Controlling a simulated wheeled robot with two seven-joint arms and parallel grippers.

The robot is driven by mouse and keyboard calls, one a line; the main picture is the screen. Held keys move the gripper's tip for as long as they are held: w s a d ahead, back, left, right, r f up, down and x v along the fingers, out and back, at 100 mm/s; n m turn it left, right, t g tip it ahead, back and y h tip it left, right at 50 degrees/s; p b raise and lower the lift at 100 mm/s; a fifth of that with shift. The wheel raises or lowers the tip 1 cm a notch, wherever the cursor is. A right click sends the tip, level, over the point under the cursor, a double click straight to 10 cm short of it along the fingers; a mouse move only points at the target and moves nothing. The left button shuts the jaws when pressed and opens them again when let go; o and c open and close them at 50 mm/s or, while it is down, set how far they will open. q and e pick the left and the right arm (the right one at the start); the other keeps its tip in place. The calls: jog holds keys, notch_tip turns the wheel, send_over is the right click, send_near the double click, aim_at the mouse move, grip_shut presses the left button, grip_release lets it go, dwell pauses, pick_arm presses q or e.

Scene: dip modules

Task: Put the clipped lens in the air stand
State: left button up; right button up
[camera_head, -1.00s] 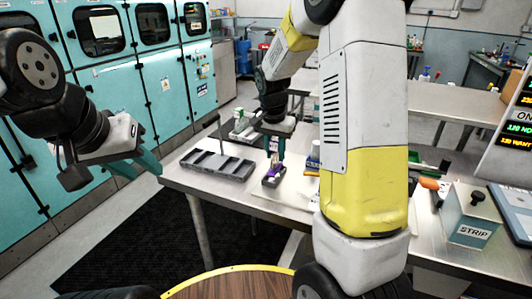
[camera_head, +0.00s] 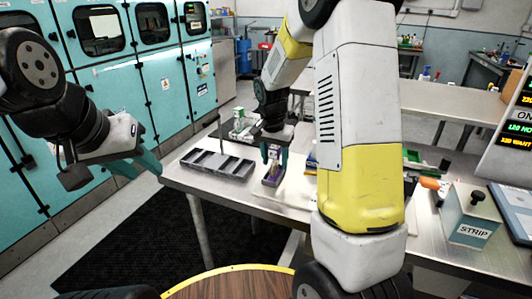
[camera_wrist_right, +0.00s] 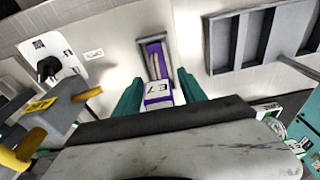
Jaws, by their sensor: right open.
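A purple-and-white piece labelled E7 (camera_wrist_right: 160,93), seemingly the clipped lens, sits in a narrow grey holder (camera_wrist_right: 143,62) in the right wrist view. The piece (camera_head: 271,171) and its small dark holder (camera_head: 270,183) also show on the table's near edge in the head view. My right gripper (camera_head: 274,156) is open, its teal fingers apart on either side of the piece. In the wrist view the right gripper (camera_wrist_right: 160,92) shows a gap beside each finger. My left gripper (camera_head: 147,163) hangs left of the table, empty; its jaw gap is unclear. Which fixture is the air stand is not readable.
A grey tray with several compartments (camera_head: 216,155) and an upright post stands left of the holder. A green-and-white item (camera_head: 240,127) stands behind it. A STRIP box (camera_head: 470,214) is at the right. A white board with a black fitting (camera_wrist_right: 52,68) lies near the holder.

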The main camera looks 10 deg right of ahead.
aim_at(273, 161)
notch_tip(273, 161, up, 12)
jog(key=s+a, duration=0.1)
jog(key=s, duration=0.1)
jog(key=s+r+n+t+y, duration=0.1)
jog(key=s+r+n+t, duration=0.1)
jog(key=s, duration=0.9)
jog(key=s+a+r+n+t+y, duration=0.1)
jog(key=s+r+n, duration=0.3)
jog(key=s, duration=0.7)
jog(key=shift+s+n+t+y, duration=0.15)
jog(key=shift+n+t+y, duration=0.5)
jog(key=shift+t, duration=0.25)
jog(key=shift+r, duration=0.1)
